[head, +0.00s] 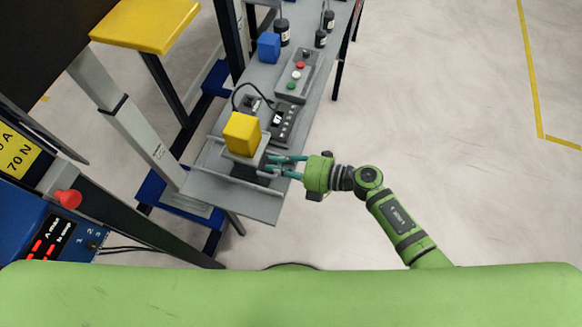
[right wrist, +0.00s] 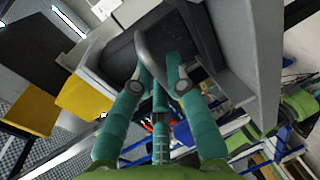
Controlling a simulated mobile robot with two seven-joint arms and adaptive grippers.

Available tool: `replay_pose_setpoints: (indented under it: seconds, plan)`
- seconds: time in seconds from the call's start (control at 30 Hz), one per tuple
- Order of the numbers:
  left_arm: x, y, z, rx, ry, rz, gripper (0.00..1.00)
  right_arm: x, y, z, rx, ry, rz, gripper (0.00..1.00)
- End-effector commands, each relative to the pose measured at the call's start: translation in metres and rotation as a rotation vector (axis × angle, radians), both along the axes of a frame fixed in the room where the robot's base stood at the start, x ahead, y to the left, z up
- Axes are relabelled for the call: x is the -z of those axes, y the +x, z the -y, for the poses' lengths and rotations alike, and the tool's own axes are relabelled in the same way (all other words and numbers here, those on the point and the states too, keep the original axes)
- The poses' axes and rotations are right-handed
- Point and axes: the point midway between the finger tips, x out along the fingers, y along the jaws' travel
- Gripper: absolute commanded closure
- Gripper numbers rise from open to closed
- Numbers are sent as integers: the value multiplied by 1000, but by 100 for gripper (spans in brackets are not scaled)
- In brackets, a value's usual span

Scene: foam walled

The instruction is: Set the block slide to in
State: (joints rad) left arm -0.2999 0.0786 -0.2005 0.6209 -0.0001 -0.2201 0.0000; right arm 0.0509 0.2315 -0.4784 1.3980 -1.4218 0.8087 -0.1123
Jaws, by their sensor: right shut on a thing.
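The block slide (head: 228,177) is on the near end of a long grey bench. A yellow block (head: 242,133) sits on its raised grey carriage (head: 262,152). My right gripper (head: 272,163) reaches in from the right, with its teal fingers at the slide's right side. In the right wrist view, the fingers (right wrist: 161,78) are closed around a curved grey handle (right wrist: 148,54) on the dark front of the slide. The yellow block also shows at the left there (right wrist: 84,97). My left gripper is not in view.
Behind the slide are a small device with a cable (head: 284,123), a grey button box (head: 297,77), a blue block (head: 268,47) and several black weights (head: 283,30). Frames and a blue control box (head: 50,238) stand at the left. The floor at right is clear.

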Motion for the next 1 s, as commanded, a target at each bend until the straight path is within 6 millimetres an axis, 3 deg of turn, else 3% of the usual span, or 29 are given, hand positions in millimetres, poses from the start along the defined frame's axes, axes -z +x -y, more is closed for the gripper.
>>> replay_pose_setpoints:
  seconds: [0.1,0.3,0.6,0.63,0.67,1.0]
  plan:
    - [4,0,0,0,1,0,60,0,10,-31,-1,5,2,100]
    - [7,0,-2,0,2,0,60,-1,19,-57,0,0,3,100]
    - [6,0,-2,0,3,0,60,-1,19,-59,1,-1,2,100]
    - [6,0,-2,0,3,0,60,-1,19,-59,1,-1,2,81]
    - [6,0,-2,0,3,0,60,-1,19,-59,1,-1,2,73]
    - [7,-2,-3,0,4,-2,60,-1,19,-57,1,-1,2,73]
